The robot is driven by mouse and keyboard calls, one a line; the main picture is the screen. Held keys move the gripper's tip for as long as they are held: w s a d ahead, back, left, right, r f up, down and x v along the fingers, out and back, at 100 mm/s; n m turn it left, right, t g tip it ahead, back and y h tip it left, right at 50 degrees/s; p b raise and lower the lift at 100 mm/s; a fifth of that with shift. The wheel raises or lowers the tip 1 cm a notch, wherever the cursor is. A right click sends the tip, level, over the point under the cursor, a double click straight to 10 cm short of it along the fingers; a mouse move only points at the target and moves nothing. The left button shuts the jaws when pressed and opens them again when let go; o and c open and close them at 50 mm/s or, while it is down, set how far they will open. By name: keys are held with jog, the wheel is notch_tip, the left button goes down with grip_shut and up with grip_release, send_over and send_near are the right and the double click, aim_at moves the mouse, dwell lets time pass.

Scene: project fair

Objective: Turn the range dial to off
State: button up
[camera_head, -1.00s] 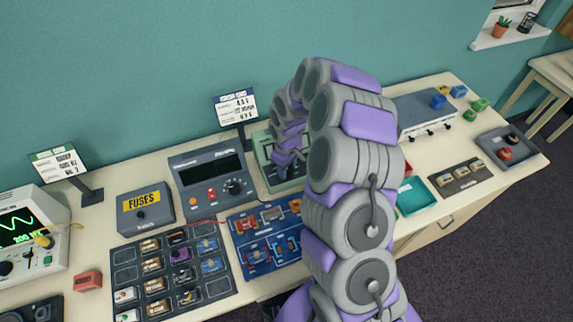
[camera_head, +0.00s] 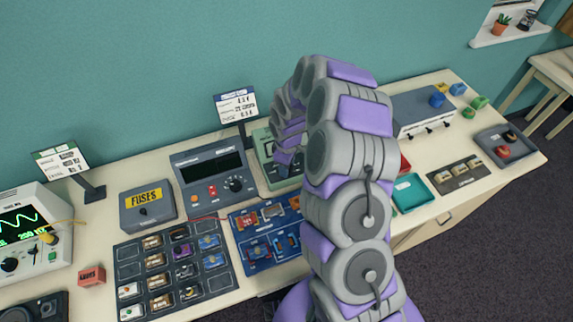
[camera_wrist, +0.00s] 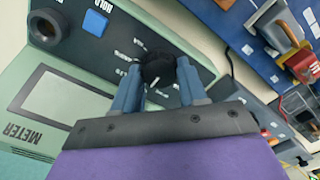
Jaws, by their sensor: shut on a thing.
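The green meter (camera_wrist: 60,105) fills the left of the wrist view, with a blank grey screen and a "METER" label. Its black range dial (camera_wrist: 159,66) sits on the dark panel, with a white pointer mark toward the gripper's side of the picture. Small white labels lie around it, too blurred to read. My gripper (camera_wrist: 158,82) is shut on the dial, one blue-grey finger on each side. In the head view the meter (camera_head: 263,140) is partly behind my arm, and the dial is hidden there.
A blue "HOLD" button (camera_wrist: 95,22) and a round dark socket (camera_wrist: 47,27) are beside the dial. The blue circuit board (camera_head: 240,221) lies in front of the meter. A dark grey instrument (camera_head: 184,178) stands left of it, and a sign (camera_head: 236,106) behind.

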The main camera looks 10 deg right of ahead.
jog(key=o, duration=1.1)
notch_tip(320, 180, up, 17)
jog(key=shift+w+r+p, duration=0.1)
jog(key=shift+r+p, duration=0.1)
jog(key=shift+p, duration=0.35)
